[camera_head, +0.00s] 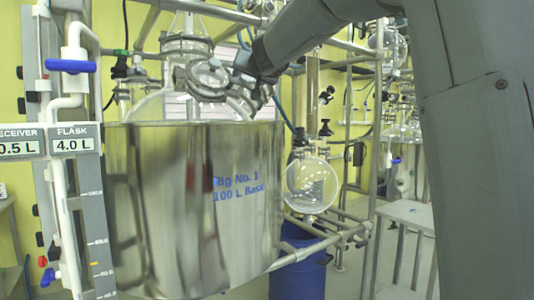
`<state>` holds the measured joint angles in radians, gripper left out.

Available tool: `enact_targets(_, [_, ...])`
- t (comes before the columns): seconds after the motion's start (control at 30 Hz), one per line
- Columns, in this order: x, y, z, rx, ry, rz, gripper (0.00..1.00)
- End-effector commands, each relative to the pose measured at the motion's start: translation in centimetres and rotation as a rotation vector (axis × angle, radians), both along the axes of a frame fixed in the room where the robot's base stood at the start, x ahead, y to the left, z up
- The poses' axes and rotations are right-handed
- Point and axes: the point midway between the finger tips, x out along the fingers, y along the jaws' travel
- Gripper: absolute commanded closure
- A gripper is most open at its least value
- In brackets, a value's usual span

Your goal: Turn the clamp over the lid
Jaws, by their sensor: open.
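The glass lid (211,83) sits in a metal ring on the shoulder of the large glass flask (150,106). The clamp shows as grey metal (185,80) at the rim of the lid; its exact angle is too small to tell. My gripper (240,85) comes in from the upper right and is open at the right side of the lid. I cannot tell whether its fingers touch the clamp. My wrist hides part of the lid's right side.
The flask stands in a shiny steel bath (150,210). Metal frame pipes and glass tubing surround it. A round glass receiver (311,186) hangs at the right above a blue bin (298,265). A white side table (408,214) stands at the right.

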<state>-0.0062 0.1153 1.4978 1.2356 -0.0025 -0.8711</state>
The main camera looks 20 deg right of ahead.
Motion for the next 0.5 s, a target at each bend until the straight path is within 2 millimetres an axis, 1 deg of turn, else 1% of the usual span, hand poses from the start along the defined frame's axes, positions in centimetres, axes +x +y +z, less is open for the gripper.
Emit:
enact_targets(0.03, [0.1, -0.1, -0.3, -0.011, -0.006, 0.01, 0.46])
enact_targets(0.43, [0.0, -0.4, -0.4, -0.154, -0.054, 0.134, 0.46])
enact_targets(0.5, [-1.7, -0.5, 0.0, -0.152, -0.056, 0.131, 0.46])
